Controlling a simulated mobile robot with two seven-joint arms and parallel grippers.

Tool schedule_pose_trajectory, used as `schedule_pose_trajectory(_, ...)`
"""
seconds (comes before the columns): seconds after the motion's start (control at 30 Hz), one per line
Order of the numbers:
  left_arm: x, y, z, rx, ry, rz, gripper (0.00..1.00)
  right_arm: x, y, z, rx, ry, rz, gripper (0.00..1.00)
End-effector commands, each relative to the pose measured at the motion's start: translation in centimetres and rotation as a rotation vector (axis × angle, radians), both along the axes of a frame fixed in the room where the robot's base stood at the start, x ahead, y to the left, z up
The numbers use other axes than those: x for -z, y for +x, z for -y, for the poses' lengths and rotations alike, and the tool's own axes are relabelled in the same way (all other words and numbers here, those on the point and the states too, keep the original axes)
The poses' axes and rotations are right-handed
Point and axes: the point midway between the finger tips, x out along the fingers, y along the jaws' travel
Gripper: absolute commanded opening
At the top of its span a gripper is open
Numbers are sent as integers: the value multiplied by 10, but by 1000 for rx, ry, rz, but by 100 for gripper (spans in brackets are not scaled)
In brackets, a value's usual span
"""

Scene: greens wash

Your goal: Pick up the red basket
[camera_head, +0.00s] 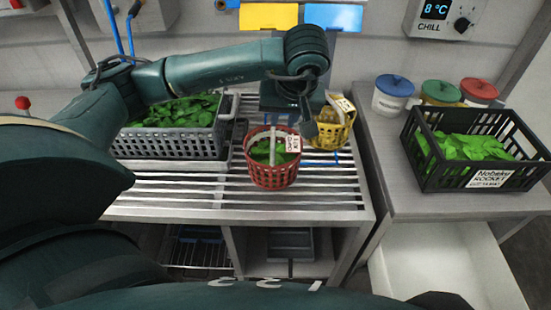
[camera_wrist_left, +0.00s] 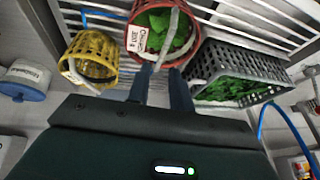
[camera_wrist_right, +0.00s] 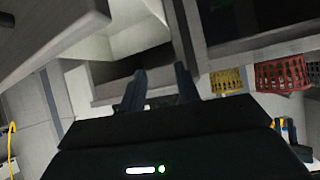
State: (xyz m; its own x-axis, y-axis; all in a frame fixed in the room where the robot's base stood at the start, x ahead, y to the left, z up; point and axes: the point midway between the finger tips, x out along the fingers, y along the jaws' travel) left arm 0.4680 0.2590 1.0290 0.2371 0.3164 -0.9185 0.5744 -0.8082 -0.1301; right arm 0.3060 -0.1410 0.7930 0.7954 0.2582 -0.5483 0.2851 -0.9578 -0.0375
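The red basket (camera_head: 264,174) sits on the slatted rack (camera_head: 190,189), with leafy greens inside, a pale handle and a white tag. It also shows in the left wrist view (camera_wrist_left: 186,50) and the right wrist view (camera_wrist_right: 275,76). My left gripper (camera_head: 303,122) is at the basket's back right side. In the left wrist view its two fingers (camera_wrist_left: 160,72) are apart, with the lower end of the handle showing between the tips; contact cannot be told. My right gripper (camera_wrist_right: 160,72) is outside the head view; its fingers are apart and empty.
A yellow basket (camera_head: 342,137) stands close behind and right of the red one. A grey crate of greens (camera_head: 170,146) is at left. A black crate of rocket (camera_head: 465,180) and lidded tubs (camera_head: 391,100) stand on the right counter. The rack's front is clear.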

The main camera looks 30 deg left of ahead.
Motion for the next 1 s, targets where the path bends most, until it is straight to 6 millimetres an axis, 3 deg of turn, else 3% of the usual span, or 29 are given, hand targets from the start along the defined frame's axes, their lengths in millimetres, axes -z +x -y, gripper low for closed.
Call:
schedule_pose_trajectory(0.4,59,17,-27,-3,18,2,22,2,-4,4,6,-11,-24,32)
schedule_pose_trajectory(0.63,74,20,-33,-2,18,1,22,-1,-4,7,12,-13,-27,32)
schedule_pose_trajectory(0.8,96,26,-45,-3,16,-1,22,-7,-5,9,22,-15,-36,32)
schedule_pose_trajectory(1.0,114,31,-50,-2,15,2,22,1,-8,9,30,-15,-56,32)
